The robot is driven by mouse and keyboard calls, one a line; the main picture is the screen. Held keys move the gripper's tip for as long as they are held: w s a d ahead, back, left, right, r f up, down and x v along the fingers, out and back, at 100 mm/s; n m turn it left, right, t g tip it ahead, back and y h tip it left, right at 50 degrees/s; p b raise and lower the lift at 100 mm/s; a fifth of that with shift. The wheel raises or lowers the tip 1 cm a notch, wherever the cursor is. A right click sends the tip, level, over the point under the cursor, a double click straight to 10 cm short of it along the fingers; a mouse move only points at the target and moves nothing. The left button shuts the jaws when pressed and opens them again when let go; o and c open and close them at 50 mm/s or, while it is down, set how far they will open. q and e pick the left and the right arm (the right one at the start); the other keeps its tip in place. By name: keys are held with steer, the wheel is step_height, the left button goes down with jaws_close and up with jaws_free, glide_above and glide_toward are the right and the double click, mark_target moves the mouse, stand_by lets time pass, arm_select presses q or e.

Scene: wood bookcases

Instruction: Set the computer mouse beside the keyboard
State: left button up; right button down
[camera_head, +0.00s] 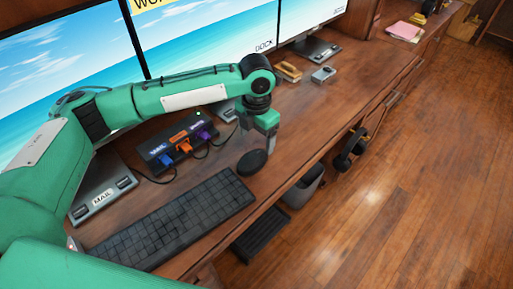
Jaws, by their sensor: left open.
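The black computer mouse (252,162) lies on the wooden desk, just off the upper right end of the black keyboard (172,219). A small gap seems to separate the two. My left gripper (268,143) comes in from the left over the desk and points down just behind and right of the mouse. It is open, and I cannot see anything between its fingers. The lower part of the fingers is close to the mouse; whether they touch it I cannot tell. My right gripper is not in view.
A black hub (178,147) with coloured plugs and cables sits behind the keyboard. Monitors (205,35) line the back. A small grey box (323,75) and a wooden stapler-like item (288,72) lie farther right. The desk right of my gripper is clear up to the front edge.

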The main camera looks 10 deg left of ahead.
mark_target(257, 153)
arm_select(q)
steer(key=shift+r, duration=2.35)
